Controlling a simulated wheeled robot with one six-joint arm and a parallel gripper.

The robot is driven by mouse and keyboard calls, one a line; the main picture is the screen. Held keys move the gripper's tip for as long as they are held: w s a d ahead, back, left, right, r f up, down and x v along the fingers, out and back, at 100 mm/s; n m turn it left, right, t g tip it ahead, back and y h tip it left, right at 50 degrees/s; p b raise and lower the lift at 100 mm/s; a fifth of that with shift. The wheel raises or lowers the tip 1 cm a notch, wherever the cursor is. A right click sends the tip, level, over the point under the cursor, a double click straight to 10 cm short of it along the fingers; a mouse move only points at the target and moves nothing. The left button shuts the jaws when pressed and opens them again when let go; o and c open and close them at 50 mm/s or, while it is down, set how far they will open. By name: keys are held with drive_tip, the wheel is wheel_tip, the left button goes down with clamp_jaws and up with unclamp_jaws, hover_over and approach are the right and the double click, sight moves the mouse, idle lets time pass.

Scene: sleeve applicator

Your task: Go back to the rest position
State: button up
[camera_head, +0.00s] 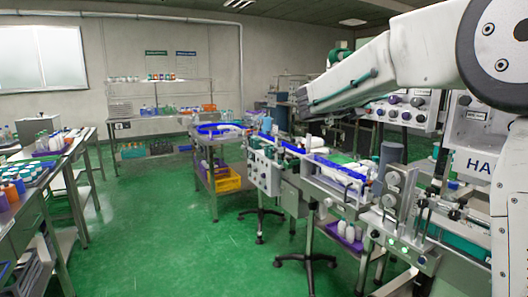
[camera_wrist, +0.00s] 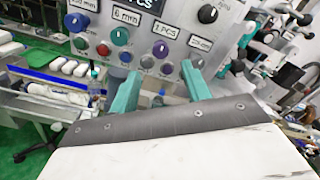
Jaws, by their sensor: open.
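My gripper (camera_wrist: 160,92) shows in the wrist view as two teal fingers set well apart, with nothing between them. They point toward a grey control panel (camera_wrist: 150,45) with several coloured knobs and dial labels. I cannot tell the exact gap between fingertips and panel. In the head view my white arm (camera_head: 400,55) reaches in from the right, above the machine line. Its gripper end is hidden there behind the arm. The control panel (camera_head: 402,112) also shows in the head view, below the arm.
The sleeve machine (camera_head: 345,185) and its blue-edged conveyor fill the right side. A yellow crate (camera_head: 228,182) sits under a cart. A bench (camera_head: 35,215) with coloured bottles stands at left. Shelves (camera_head: 160,120) line the back wall. The green floor (camera_head: 160,235) between is open.

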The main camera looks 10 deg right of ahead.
drive_tip(key=s+a+f+m+g+y, duration=0.2)
drive_tip(key=s+f+m+g+y, duration=0.4)
drive_tip(key=s+f+m, duration=0.85)
drive_tip(key=s+a+f+m+y, duration=0.3)
drive_tip(key=s+m, duration=0.1)
drive_tip(key=s, duration=0.5)
drive_tip(key=s+a+f+m+y, duration=0.3)
drive_tip(key=s+a+m+y, duration=0.1)
drive_tip(key=s, duration=0.5)
drive_tip(key=s+a+f+m+t+y, duration=0.1)
drive_tip(key=s+a+f+m+y, duration=0.3)
drive_tip(key=s, duration=0.5)
drive_tip(key=shift+s+a+m, duration=0.2)
drive_tip(key=shift+s+m, duration=0.2)
drive_tip(key=shift+m, duration=0.55)
